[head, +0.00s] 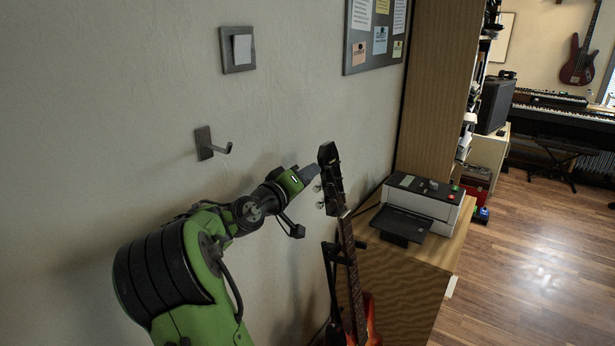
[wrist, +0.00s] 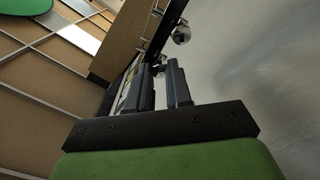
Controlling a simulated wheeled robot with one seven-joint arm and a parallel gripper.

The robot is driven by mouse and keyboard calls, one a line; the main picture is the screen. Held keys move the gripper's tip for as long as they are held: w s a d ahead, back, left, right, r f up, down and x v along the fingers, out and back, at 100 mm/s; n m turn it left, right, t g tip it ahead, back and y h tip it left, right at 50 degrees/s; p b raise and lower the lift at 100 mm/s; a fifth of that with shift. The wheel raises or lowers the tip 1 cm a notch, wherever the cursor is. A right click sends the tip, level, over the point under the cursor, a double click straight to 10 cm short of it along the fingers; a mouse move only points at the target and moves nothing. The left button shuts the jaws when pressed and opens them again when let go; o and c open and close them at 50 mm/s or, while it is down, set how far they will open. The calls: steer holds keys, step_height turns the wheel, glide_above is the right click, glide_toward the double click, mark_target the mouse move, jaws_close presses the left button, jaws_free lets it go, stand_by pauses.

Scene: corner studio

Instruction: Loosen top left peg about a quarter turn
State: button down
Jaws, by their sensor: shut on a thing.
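The guitar stands upright, its dark headstock (head: 332,165) near the wall and its orange body (head: 372,318) low in the head view. Lower left pegs (head: 319,188) stick out from the headstock's left edge. My gripper (head: 312,173) reaches from the left to the upper part of that edge. In the wrist view my gripper (wrist: 163,82) is shut on the top left peg, which is mostly hidden between the two dark fingers. Another chrome peg (wrist: 181,34) shows beyond the fingertips, apart from them. The held peg's turn angle cannot be made out.
The wall is close behind my arm, with a metal hook (head: 210,146) and a light switch (head: 238,50). A black stand (head: 334,262) is by the guitar neck. A printer (head: 418,205) sits on a wooden cabinet (head: 405,285) right of the guitar. Open floor lies farther right.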

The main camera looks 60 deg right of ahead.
steer(key=shift+f, duration=0.15)
steer(key=c, duration=1)
jaws_free()
steer(key=shift+c, duration=0.2)
steer(key=shift+a, duration=0.1)
steer(key=w+a+p, duration=0.1)
steer(key=w+a, duration=0.1)
steer(key=a, duration=1.3)
steer(key=shift+w+a+p, duration=0.2)
steer(key=shift+w+p, duration=0.05)
steer(key=shift+p, duration=0.05)
